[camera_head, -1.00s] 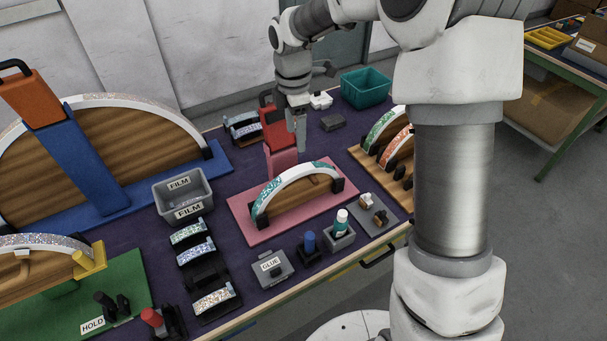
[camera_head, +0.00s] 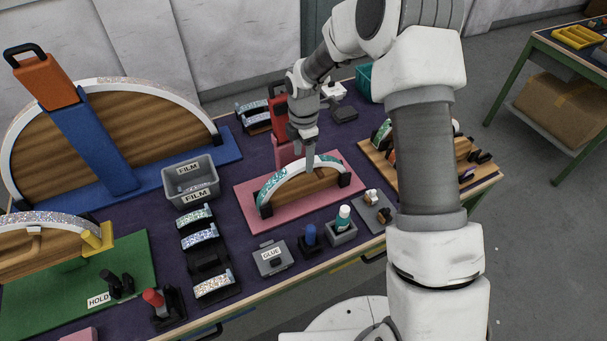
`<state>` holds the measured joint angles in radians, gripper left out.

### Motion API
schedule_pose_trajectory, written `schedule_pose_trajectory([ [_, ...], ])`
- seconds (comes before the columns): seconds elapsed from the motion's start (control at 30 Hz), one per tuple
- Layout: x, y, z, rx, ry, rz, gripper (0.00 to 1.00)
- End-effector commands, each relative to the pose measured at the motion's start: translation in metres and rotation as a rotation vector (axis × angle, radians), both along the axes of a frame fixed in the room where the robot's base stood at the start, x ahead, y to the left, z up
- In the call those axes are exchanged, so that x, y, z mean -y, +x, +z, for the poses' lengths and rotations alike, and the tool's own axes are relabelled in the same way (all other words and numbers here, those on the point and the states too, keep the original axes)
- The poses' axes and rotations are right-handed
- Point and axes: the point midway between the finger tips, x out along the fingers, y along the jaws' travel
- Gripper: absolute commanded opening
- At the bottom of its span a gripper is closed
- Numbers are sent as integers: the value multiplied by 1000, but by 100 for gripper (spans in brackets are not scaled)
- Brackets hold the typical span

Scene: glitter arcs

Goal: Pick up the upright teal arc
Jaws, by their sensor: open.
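A teal glitter arc with white parts (camera_head: 271,183) stands upright over a wooden form, between black end blocks on a pink base (camera_head: 272,222). My gripper (camera_head: 310,166) points down at the top of this arc, right of its middle. It hides part of the arc's crown, and I cannot tell whether the fingers touch it. The jaws are open, though the gap between them is hard to see. Another teal arc (camera_head: 383,131) stands in the wooden rack (camera_head: 373,160) at the right, partly hidden by my arm.
A grey FILM bin (camera_head: 191,182) and several short glitter pieces (camera_head: 199,237) are at the left.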

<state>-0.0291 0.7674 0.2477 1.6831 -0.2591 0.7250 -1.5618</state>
Motion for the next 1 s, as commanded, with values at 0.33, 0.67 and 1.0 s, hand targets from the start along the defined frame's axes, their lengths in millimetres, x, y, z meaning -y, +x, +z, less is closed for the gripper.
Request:
schedule_pose_trajectory([
  [0.33, -1, 1, -27, -2, -1, 1, 72],
  [0.67, -1, 3, -63, 1, -1, 1, 72],
  [1.0, 0, 3, -64, 2, 0, 0, 56],
])
